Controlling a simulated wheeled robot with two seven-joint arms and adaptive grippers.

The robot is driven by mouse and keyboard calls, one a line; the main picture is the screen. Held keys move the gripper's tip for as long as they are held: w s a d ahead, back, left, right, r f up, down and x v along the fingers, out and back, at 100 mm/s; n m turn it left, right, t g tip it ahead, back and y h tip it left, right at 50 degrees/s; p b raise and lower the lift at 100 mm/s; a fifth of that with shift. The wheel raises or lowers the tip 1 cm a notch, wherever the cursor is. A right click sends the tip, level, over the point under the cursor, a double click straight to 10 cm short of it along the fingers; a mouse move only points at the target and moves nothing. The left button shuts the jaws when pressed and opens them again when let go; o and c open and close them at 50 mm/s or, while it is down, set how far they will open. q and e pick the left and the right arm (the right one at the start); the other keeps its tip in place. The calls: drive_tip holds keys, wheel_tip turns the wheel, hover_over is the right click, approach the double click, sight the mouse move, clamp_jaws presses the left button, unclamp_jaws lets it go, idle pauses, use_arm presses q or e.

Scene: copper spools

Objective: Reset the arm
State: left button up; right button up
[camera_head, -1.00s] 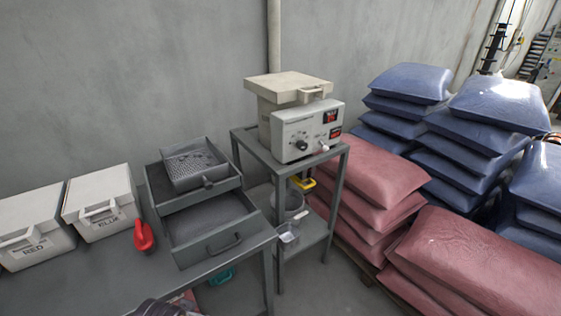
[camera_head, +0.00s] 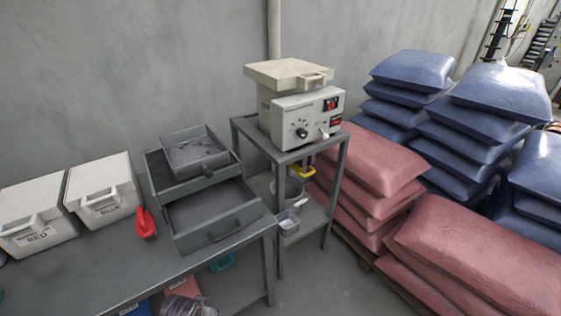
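The task names no object. Neither my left gripper nor my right gripper can be made out in the head view.
A grey table (camera_head: 110,280) holds white lidded bins (camera_head: 105,190), a red scoop (camera_head: 146,223) and metal trays (camera_head: 215,215). A stand (camera_head: 275,225) carries a beige machine (camera_head: 300,115). Red sacks (camera_head: 480,250) and blue sacks (camera_head: 500,95) are stacked at the right. Floor shows between table and sacks.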

use_arm(q)
drive_tip(key=s+a+f+g, duration=0.1)
drive_tip(key=s+a+f, duration=0.15)
drive_tip(key=f, duration=0.95)
drive_tip(key=s+a+f, duration=0.1)
drive_tip(key=s+f, duration=0.3)
drive_tip(key=f, duration=0.8)
drive_tip(key=s+a+f, duration=0.3)
drive_tip(key=s+f, duration=0.4)
drive_tip(key=s, duration=0.2)
drive_tip(key=s+a+f+y+p, duration=0.1)
drive_tip(key=s+a+f, duration=0.2)
drive_tip(key=s+f, duration=0.4)
drive_tip(key=shift+s+a+f+m+g, duration=0.3)
drive_tip(key=shift+s+a+f+g, duration=0.1)
drive_tip(key=shift+s, duration=0.6)
use_arm(e)
drive_tip(key=shift+s+d+r, duration=0.1)
drive_tip(key=shift+s+r, duration=0.1)
drive_tip(key=shift+s, duration=0.3)
drive_tip(key=shift+s+r, duration=0.2)
drive_tip(key=shift+s, duration=0.25)
use_arm(q)
drive_tip(key=shift+d, duration=0.1)
